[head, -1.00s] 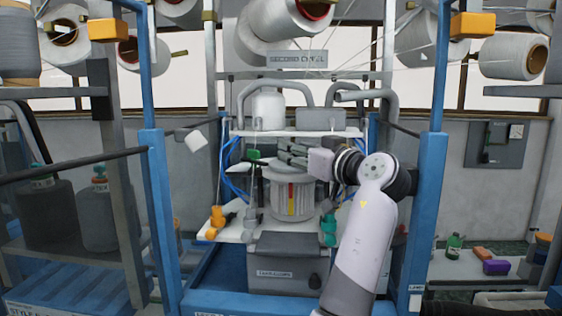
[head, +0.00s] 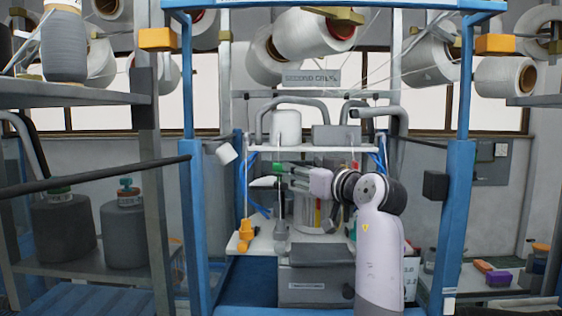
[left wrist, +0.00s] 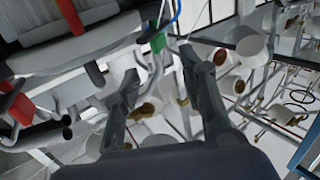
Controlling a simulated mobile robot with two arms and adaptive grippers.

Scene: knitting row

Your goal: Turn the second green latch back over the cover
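A small green latch (head: 278,168) is at the upper left of a grey cylinder (head: 303,217) with a red and yellow stripe, in the middle of the machine. A white flat piece (head: 264,182) shows beside it; I cannot tell if it is the cover. My left gripper (head: 286,178) points left across the cylinder's top, its tips close to the green latch. In the left wrist view its fingers (left wrist: 158,64) are apart with nothing held. The green latch (left wrist: 158,42) shows just past the tips; contact is unclear. My right gripper is out of view.
An orange valve (head: 245,235) stands at the front left of the white shelf. Blue posts (head: 190,225) flank the machine on both sides. Grey pipes (head: 295,101) and yarn cones (head: 318,38) are above. A grey box (head: 315,285) is below the cylinder.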

